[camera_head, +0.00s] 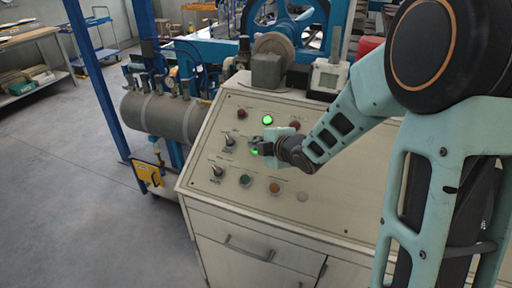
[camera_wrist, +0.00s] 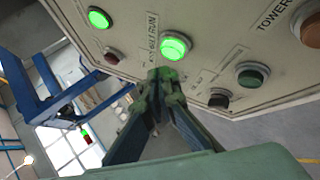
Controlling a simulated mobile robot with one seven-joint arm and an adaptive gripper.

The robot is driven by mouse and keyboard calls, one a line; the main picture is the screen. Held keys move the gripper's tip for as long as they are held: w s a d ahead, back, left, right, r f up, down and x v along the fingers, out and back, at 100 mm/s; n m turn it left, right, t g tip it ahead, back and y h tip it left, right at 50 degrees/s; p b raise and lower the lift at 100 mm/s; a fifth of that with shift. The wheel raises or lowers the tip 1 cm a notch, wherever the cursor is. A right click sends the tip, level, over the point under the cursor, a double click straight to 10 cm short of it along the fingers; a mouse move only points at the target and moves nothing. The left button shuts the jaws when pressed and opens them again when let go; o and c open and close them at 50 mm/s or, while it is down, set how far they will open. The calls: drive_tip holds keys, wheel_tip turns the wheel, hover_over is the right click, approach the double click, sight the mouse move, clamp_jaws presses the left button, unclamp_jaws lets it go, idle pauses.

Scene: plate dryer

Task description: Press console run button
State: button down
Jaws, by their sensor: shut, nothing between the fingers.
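The sloped console panel (camera_head: 330,210) faces me, with my gripper (camera_head: 256,147) low over it. In the wrist view a lit green button (camera_wrist: 174,45) sits beside a label that ends in "RUN" (camera_wrist: 152,35); I take it as the run button. It also shows in the head view (camera_head: 254,151), partly covered by my gripper. My gripper in the wrist view (camera_wrist: 165,76) is shut and empty, its fingertips together just below this button in the picture. I cannot tell whether they touch the button or panel.
A second lit green button (camera_head: 267,119) and a red button (camera_head: 241,114) are farther up the panel. A dark green button (camera_head: 245,181), an orange button (camera_head: 274,188) and lever switches (camera_head: 217,171) are nearby. A grey motor housing (camera_head: 267,70) stands behind the panel. Open floor lies left.

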drive_tip(key=r, duration=0.1)
drive_tip(key=s+r+p, duration=0.1)
drive_tip(key=s+r, duration=0.1)
drive_tip(key=shift+s+a+r+p, duration=0.1)
drive_tip(key=shift+a+r+p, duration=0.2)
drive_tip(key=shift+a+r, duration=0.1)
idle(0.5)
